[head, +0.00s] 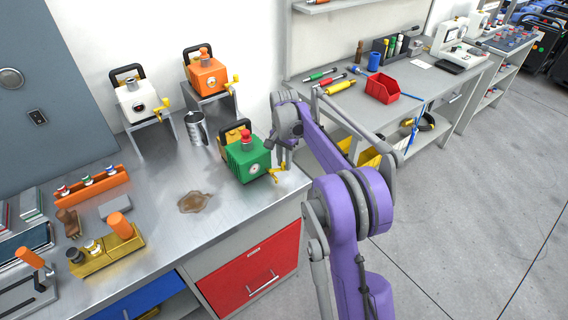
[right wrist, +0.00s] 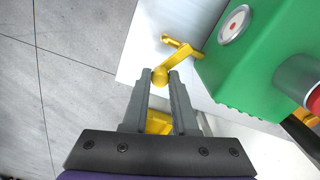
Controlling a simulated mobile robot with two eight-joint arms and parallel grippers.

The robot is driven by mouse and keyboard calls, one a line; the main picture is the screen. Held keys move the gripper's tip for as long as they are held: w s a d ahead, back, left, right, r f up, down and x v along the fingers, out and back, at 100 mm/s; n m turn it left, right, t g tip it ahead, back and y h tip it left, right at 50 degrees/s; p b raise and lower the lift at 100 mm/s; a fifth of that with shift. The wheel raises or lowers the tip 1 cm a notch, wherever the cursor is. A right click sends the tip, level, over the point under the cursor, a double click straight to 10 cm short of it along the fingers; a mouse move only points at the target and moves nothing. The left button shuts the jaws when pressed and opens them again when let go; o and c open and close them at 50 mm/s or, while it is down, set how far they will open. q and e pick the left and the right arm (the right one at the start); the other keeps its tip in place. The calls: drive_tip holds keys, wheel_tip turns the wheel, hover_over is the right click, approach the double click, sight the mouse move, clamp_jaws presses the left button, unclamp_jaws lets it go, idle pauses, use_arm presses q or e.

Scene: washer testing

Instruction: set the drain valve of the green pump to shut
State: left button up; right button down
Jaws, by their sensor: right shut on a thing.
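The green pump (head: 247,158) stands near the right end of the metal bench, with a red cap on top and a black handle. Its yellow drain valve (head: 277,174) sticks out at its lower right side. In the right wrist view the green pump (right wrist: 255,60) fills the upper right, and the yellow valve lever (right wrist: 176,60) slants down from its side to a round knob (right wrist: 160,77). My right gripper (right wrist: 162,80) is shut on that knob. In the head view my right gripper (head: 283,164) is beside the valve, partly hidden by its own arm. My left gripper is not in view.
A white pump (head: 138,101) and an orange pump (head: 207,76) stand on grey stands behind. A metal mug (head: 196,128) is near the green pump. A brown stain (head: 195,202) lies on the bench. A second bench with a red bin (head: 381,88) is to the right.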

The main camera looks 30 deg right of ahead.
drive_tip(key=n, duration=0.1)
drive_tip(key=w+n, duration=0.1)
drive_tip(key=n, duration=0.1)
drive_tip(key=w+n, duration=0.1)
drive_tip(key=n, duration=0.1)
drive_tip(key=shift+d, duration=0.15)
drive_tip(key=shift+n, duration=0.3)
idle(0.3)
drive_tip(key=c, duration=0.7)
unclamp_jaws()
